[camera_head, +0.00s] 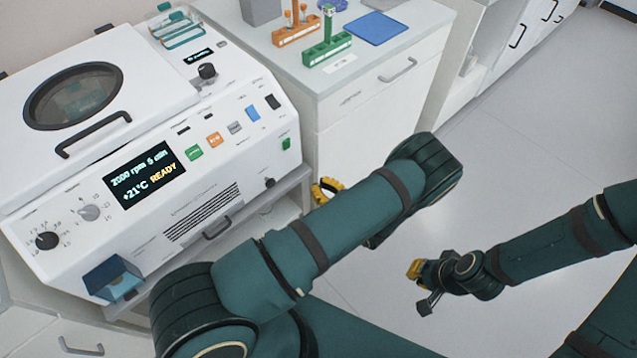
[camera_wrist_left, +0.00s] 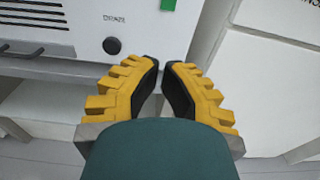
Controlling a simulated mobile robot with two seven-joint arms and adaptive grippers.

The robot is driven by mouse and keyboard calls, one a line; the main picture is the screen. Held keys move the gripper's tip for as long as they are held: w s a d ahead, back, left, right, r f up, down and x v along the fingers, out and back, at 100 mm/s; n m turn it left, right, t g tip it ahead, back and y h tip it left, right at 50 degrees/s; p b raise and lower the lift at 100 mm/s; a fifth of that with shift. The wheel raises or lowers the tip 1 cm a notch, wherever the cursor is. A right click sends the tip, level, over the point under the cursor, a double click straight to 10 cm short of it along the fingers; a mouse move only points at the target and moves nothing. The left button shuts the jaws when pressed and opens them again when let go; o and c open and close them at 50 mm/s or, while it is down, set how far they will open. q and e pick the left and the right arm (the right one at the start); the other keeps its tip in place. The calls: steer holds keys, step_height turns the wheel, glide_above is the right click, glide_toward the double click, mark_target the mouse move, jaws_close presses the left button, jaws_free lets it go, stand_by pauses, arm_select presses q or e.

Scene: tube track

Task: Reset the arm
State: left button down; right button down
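My left gripper (camera_head: 326,189), with yellow ridged fingers, is beside the right end of the centrifuge, partly hidden behind my left arm. In the left wrist view its fingers (camera_wrist_left: 161,68) have black inner pads with a narrow gap between the tips and nothing held. My right gripper (camera_head: 420,285) is over the open floor to the right. It is small and turned, so its finger gap is unclear, and I see no object in it.
A white centrifuge (camera_head: 200,185), lid closed and display reading READY, stands at the left. An orange rack (camera_head: 297,33), a green rack (camera_head: 327,50) and a blue mat (camera_head: 379,28) are on the counter behind. The floor (camera_head: 500,170) is clear.

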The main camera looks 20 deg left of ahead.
stand_by(0.3)
arm_select(q)
steer(key=s+d+f+n+g+h, duration=0.1)
steer(key=s+f+n+g+h, duration=0.2)
steer(key=s+n+g+h, duration=0.45)
steer(key=s+d+f+n+g+h, duration=0.1)
steer(key=s+f+n+g+h, duration=0.3)
steer(key=s, duration=0.6)
steer(key=s+d+r+n+h, duration=0.2)
steer(key=d+r+n+h, duration=0.25)
steer(key=d+h, duration=0.4)
steer(key=w+d+r+n+t, duration=0.1)
steer(key=w+r+n+t, duration=0.4)
steer(key=n, duration=0.3)
steer(key=shift+w+t, duration=0.45)
steer(key=shift+t, duration=0.3)
